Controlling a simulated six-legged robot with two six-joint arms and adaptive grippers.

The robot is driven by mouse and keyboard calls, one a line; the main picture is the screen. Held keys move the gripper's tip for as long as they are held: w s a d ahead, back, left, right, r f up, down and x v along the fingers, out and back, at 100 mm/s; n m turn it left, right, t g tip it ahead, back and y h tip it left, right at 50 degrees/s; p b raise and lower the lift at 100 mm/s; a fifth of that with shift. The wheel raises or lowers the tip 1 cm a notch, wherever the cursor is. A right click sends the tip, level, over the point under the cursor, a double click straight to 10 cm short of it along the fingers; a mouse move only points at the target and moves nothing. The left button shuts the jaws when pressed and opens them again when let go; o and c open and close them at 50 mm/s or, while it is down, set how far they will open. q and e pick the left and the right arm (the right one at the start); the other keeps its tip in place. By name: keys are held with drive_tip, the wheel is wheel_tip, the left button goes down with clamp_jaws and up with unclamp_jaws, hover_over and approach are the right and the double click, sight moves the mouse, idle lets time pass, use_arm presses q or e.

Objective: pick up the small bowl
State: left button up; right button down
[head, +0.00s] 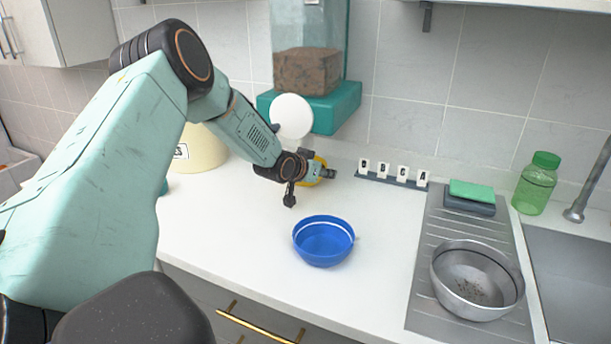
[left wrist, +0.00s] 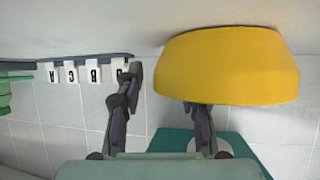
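A yellow bowl (left wrist: 228,65), the small one as far as I can tell, stands on the counter near the back wall. In the head view only slivers of it show behind my left gripper (head: 310,184). The left wrist view is upside down. There my left gripper (left wrist: 168,92) is open, with one finger clear of the bowl's side and the other passing behind its near wall, its tip hidden. I see no grip on the bowl. My right gripper is in neither view.
A blue bowl (head: 323,241) stands in front of my left gripper. A steel bowl (head: 476,281) with dark specks sits on the drainer (head: 424,309). Lettered tags (head: 392,173), a teal-based feeder (head: 335,106) and a cream bin (head: 205,155) line the wall. The counter's front is clear.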

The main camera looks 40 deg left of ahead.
use_arm(q)
drive_tip(key=shift+a, duration=0.1)
drive_tip(key=shift+c, duration=0.7)
drive_tip(key=shift+s+r, duration=0.2)
drive_tip(key=c, duration=0.3)
drive_tip(key=shift+d, duration=0.2)
drive_tip(key=shift+c, duration=0.7)
drive_tip(key=shift+w+f, duration=0.1)
drive_tip(key=shift+w, duration=0.05)
clamp_jaws()
drive_tip(key=shift+a, duration=0.1)
drive_tip(key=shift+s, duration=0.2)
